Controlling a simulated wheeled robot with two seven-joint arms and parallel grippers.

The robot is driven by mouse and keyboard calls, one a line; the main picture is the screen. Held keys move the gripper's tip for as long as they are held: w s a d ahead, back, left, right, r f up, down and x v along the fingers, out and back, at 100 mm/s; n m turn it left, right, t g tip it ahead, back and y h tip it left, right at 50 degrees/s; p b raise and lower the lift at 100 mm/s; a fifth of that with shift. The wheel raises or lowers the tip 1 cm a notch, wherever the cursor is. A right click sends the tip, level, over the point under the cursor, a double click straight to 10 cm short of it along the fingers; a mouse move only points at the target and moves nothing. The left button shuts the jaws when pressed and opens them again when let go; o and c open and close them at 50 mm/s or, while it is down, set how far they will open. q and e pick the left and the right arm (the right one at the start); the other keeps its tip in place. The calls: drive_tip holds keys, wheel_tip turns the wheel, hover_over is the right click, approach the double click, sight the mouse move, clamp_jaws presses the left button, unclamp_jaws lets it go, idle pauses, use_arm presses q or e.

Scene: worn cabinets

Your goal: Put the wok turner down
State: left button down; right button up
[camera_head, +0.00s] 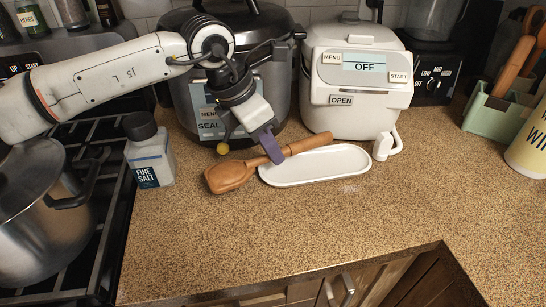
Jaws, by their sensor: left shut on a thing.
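The wok turner (231,177) is wooden, with a broad head at the lower left and its handle running up to the right. The handle passes over the left and back part of a white oval dish (335,166) on the counter. The head lies outside the dish, to its left. My left gripper (271,148), with purple fingertips, reaches down from the upper left and is shut on the handle near the head. I cannot tell whether the turner touches the dish or counter. My right gripper is out of view.
A salt bottle (150,152) stands left of the turner, beside the stove with a steel pot (40,225). A dark cooker (275,95) and a white cooker (355,85) stand behind. A green utensil holder (490,112) is at right. The front counter (290,225) is clear.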

sight(267, 155)
use_arm(q)
drive_tip(key=shift+f, duration=1.7)
drive_tip(key=c, duration=1.8)
unclamp_jaws()
drive_tip(key=shift+o, duration=0.2)
drive_tip(key=shift+r, duration=0.1)
drive_tip(key=v, duration=1.2)
drive_tip(key=shift+b, duration=0.35)
